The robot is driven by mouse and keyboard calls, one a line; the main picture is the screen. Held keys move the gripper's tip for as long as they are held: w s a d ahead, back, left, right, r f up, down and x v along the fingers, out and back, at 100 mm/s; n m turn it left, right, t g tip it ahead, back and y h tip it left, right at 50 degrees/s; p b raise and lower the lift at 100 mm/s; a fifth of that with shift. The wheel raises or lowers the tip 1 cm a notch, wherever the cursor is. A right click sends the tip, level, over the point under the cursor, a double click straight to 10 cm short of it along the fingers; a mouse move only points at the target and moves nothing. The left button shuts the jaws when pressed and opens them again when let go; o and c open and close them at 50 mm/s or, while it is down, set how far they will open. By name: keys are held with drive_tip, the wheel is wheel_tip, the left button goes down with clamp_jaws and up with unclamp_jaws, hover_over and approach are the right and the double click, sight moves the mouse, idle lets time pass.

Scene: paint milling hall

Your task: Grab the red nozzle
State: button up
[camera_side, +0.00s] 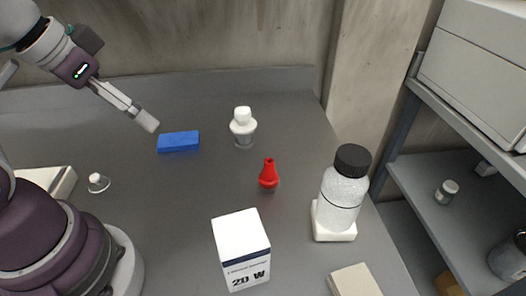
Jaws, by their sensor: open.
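The red nozzle (268,174) is a small cone with a wider base. It stands upright near the middle of the grey table. My gripper (147,121) is at the upper left of the side view, pointing down and to the right, above the table's far part. It is open and holds nothing that I can see; the gap between its fingers is hard to make out from this angle. It is well apart from the red nozzle, up and to the left of it.
A blue block (178,142) lies between my gripper and the nozzle. A white bottle (243,127) stands behind the nozzle. A black-capped jar (343,190) stands to its right, and a white box (241,250) in front. A small clear item (98,183) lies left. Shelves (450,190) stand right.

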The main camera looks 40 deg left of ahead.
drive_tip(key=n+g+h, duration=0.4)
drive_tip(key=n+g, duration=0.1)
drive_tip(key=n, duration=1.4)
hover_over(270, 178)
drive_tip(key=a, duration=0.4)
wheel_tip(270, 178, down, 11)
drive_tip(key=x, duration=1)
drive_tip(key=shift+w, duration=0.25)
drive_tip(key=c, duration=1.2)
drive_tip(key=shift+c, duration=0.2)
